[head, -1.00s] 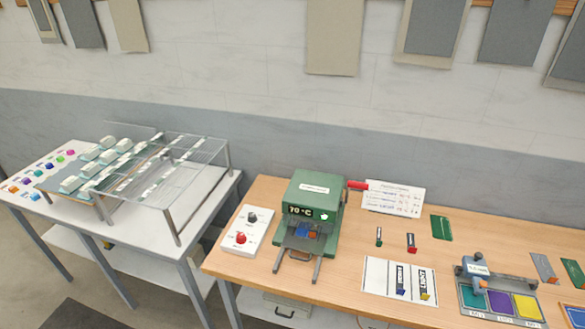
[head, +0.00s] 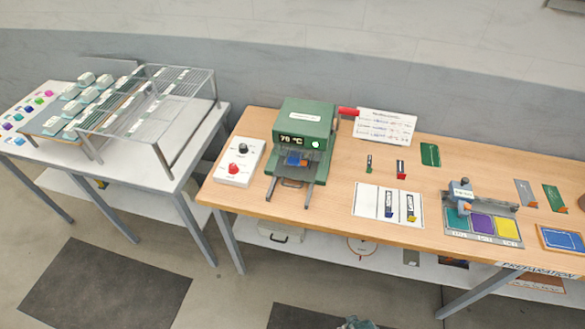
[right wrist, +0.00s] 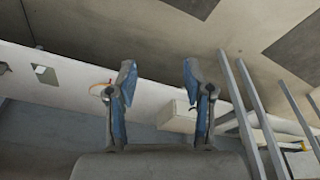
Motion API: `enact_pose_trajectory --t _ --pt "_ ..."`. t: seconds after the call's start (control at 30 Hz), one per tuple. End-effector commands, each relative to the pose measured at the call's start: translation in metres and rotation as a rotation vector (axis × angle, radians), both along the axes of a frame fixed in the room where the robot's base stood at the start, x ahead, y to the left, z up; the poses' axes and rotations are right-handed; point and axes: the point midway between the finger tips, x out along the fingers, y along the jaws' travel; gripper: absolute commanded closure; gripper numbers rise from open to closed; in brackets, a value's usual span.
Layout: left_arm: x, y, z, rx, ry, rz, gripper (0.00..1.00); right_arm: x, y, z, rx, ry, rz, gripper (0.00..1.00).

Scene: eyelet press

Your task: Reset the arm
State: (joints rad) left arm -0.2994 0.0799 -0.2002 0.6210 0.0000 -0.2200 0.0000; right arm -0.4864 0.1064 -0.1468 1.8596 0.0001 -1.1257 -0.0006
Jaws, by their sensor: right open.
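My right gripper (right wrist: 158,85) shows in the right wrist view with its two blue-grey fingers spread apart and nothing between them. Below it are the floor and a white lower shelf (right wrist: 75,85). In the head view a small grey-blue piece at the bottom edge may be part of my arm; no gripper can be made out there. My left gripper is not in view.
A white control box (head: 238,163) with a red knob stands left of the press. A white sheet (head: 388,203), a colour tray (head: 482,225) and small cards lie to the right. A wire rack (head: 150,100) stands on the left table. Dark mats (head: 110,285) lie on the open floor.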

Motion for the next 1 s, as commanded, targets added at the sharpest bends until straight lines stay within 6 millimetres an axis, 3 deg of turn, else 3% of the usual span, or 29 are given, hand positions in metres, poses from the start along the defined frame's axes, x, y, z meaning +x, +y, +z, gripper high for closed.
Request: enact_pose_trajectory --t 0.03,0.2,0.3,0.4,0.5,0.63,1.0 --pt "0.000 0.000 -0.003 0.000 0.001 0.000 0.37 -0.008 -0.001 -0.032 -0.002 0.020 0.002 0.48" --pt "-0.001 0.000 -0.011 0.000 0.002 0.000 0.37 -0.056 -0.008 -0.141 -0.008 0.070 0.011 0.48" --pt "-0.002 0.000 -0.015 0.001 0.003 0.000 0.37 -0.096 -0.014 -0.192 -0.012 0.097 0.017 0.48" --pt "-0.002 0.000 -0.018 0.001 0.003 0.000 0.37 -0.137 -0.021 -0.228 -0.015 0.119 0.023 0.48" --pt "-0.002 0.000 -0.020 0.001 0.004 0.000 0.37 -0.171 -0.028 -0.248 -0.018 0.136 0.027 0.48" --pt "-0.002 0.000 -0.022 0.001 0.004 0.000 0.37 -0.196 -0.033 -0.260 -0.020 0.145 0.031 0.48" --pt "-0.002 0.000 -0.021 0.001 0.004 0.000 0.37 -0.203 -0.035 -0.262 -0.020 0.147 0.032 0.48"
